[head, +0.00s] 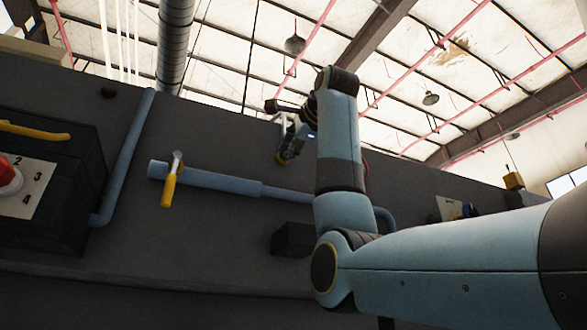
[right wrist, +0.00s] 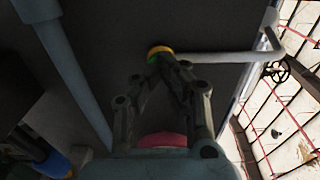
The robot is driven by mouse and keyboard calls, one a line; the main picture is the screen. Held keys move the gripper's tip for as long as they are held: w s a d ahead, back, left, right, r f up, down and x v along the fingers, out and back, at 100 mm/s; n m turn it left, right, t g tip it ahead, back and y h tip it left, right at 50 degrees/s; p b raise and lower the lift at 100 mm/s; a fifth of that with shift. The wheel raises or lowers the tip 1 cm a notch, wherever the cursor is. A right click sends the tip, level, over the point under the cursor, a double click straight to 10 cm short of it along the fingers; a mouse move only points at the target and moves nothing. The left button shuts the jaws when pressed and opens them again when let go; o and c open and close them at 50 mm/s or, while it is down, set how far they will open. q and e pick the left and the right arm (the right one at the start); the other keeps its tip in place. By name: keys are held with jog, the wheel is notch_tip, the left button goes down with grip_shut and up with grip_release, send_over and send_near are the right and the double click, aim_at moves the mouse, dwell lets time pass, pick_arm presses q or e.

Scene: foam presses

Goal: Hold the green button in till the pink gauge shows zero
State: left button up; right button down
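A small round button (right wrist: 157,51), green with yellow and orange edges, sits on the dark panel at the fingertips of my right gripper (right wrist: 166,60). The gripper's fingers converge and look shut, with nothing seen between the tips. The tips overlap the button's edge in the right wrist view; I cannot tell how far it is pressed in. In the head view my right gripper (head: 286,147) is small and partly hidden by my arm. A pink round shape (right wrist: 162,140), perhaps the gauge, is mostly hidden behind the gripper; its reading cannot be seen. My left gripper is not in view.
A grey-blue pipe (head: 205,178) with a yellow-handled lever (head: 170,185) crosses the dark panel. At left is a dark box with a numbered plate (head: 27,188) and a red knob (head: 8,176). A pale bar (right wrist: 215,57) runs beside the button.

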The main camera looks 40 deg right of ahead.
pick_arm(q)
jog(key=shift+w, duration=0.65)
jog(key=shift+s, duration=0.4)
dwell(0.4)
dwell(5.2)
